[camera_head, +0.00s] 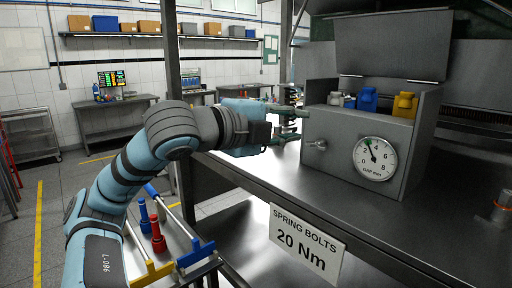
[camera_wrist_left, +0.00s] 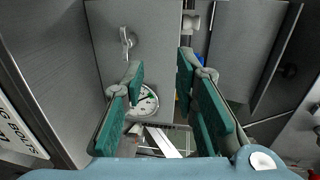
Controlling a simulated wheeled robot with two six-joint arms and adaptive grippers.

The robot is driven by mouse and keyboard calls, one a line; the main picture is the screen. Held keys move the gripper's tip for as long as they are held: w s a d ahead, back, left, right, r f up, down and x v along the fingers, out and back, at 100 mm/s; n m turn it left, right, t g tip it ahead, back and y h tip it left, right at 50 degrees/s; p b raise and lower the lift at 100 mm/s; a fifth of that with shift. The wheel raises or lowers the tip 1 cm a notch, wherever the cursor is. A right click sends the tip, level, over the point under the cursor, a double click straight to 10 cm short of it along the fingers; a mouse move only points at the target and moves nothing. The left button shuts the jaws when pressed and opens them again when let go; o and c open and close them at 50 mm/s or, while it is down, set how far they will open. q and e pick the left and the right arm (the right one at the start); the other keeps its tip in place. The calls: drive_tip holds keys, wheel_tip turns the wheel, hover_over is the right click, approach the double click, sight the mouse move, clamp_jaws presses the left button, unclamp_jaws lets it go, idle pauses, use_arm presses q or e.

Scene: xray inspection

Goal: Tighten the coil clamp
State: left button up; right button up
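A grey metal box (camera_head: 345,145) stands on the bench with a round gap gauge (camera_head: 376,158) on its front. The gauge also shows in the left wrist view (camera_wrist_left: 146,102), partly behind a finger. A small metal lever handle (camera_head: 317,145) sticks out of the box front, left of the gauge; it also shows in the left wrist view (camera_wrist_left: 127,42). I cannot tell whether it is the coil clamp. My left gripper (camera_head: 297,125) is just left of the box, near the handle. In the left wrist view its green-padded fingers (camera_wrist_left: 160,70) are apart, with nothing gripped between them. My right gripper is out of view.
Blue and yellow fittings (camera_head: 405,104) sit in the box top under a raised lid (camera_head: 390,45). A "SPRING BOLTS 20 Nm" sign (camera_head: 307,240) hangs on the bench edge. Red and blue tools (camera_head: 157,236) stand below left. The bench top (camera_head: 400,225) in front is clear.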

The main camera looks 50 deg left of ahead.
use_arm(q)
drive_tip(key=s+b, duration=0.4)
drive_tip(key=s, duration=0.4)
drive_tip(key=shift+s+d, duration=0.25)
drive_tip(key=shift+s, duration=0.15)
drive_tip(key=shift+w+r, duration=0.1)
